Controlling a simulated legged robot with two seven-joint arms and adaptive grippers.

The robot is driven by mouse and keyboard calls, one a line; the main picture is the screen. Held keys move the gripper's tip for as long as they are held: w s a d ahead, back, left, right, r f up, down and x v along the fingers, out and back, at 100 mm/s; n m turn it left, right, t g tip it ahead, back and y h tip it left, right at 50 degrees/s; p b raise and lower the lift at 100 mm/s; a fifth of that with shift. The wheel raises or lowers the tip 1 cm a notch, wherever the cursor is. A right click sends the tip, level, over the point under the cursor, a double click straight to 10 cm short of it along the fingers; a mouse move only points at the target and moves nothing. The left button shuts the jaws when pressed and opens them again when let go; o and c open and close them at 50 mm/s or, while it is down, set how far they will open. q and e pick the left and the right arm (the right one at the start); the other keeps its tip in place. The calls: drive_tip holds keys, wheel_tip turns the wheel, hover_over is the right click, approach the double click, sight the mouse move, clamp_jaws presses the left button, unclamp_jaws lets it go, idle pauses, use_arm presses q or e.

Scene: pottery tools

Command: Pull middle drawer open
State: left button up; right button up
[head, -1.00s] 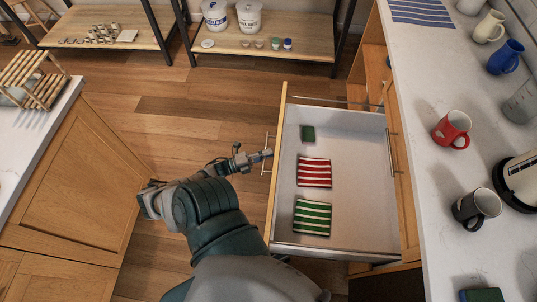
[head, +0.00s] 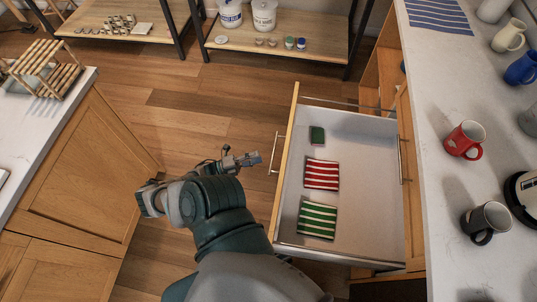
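A drawer (head: 365,190) with a wooden front stands pulled far out from the counter on the right. Its bar handle (head: 278,153) is on the left side of the front. Inside lie a green sponge (head: 317,136), a red-striped cloth (head: 322,174) and a green-striped cloth (head: 317,219). My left gripper (head: 254,158) is just left of the handle, with a small gap between them. It holds nothing that I can see; its finger opening is too small to judge. My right gripper is not in view.
The counter above the drawer (head: 445,240) holds a red mug (head: 464,139), a dark mug (head: 485,221) and other ware. Another counter (head: 30,150) with a wooden rack (head: 46,70) stands at left. A low shelf (head: 285,42) stands behind. Wooden floor between is clear.

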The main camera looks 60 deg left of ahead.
use_arm(q)
drive_tip(key=shift+v, duration=1.8)
drive_tip(key=shift+w+a+f, duration=0.1)
drive_tip(key=shift+a, duration=0.2)
